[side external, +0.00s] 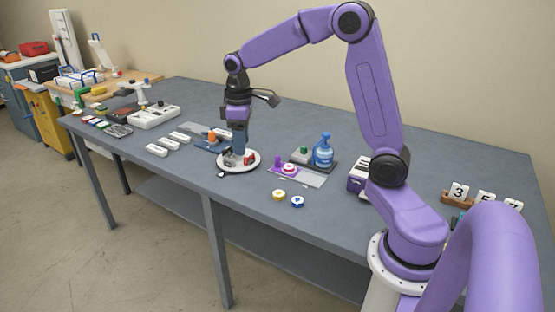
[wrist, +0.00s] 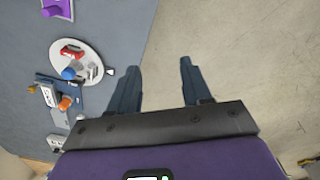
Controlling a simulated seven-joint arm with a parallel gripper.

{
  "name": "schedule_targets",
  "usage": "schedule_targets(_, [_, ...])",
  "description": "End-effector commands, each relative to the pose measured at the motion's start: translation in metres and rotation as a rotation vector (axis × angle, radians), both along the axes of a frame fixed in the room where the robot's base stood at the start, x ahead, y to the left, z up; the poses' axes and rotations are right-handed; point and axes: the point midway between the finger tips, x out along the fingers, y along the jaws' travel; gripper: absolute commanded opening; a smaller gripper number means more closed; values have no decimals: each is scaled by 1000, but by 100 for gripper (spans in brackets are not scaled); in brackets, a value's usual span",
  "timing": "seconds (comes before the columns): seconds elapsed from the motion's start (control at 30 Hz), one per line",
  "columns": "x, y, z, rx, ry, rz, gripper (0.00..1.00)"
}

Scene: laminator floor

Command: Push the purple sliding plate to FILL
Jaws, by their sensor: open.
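A small purple plate with an upright purple knob (side external: 277,160) sits on the table right of my gripper in the side view. A purple plate also shows at the top left corner of the wrist view (wrist: 58,8), partly cut off. I cannot read a FILL mark in either view. My gripper (side external: 239,150) points down, left of the purple knob, and overlaps a white round plate (side external: 225,166) in the side view. In the wrist view my two fingers (wrist: 159,68) are apart with nothing between them, beside the round plate and near the table's edge.
The round plate carries red and blue parts. A blue bottle (side external: 323,152) stands on a dark base behind a red-and-white button (side external: 289,169). Yellow (side external: 279,195) and blue (side external: 297,202) round pieces lie in front. A blue tray with an orange knob (side external: 212,135) stands left.

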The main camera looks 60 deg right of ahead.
Motion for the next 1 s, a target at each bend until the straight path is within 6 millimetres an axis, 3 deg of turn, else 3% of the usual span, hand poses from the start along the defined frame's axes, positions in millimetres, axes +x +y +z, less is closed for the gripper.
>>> schedule_targets(0.03, [14, -24, -3, -2, 2, -46, 48])
schedule_targets(0.2, [44, -105, -13, -7, 6, -166, 48])
schedule_targets(0.4, [53, -197, -26, -12, 10, -289, 48])
schedule_targets(0.5, [50, -227, -31, -13, 12, -327, 48])
schedule_targets(0.6, [48, -244, -33, -13, 13, -349, 48])
schedule_targets(0.77, [46, -251, -41, -13, 15, -356, 48])
schedule_targets(1.0, [46, -251, -77, -13, 17, -356, 48])
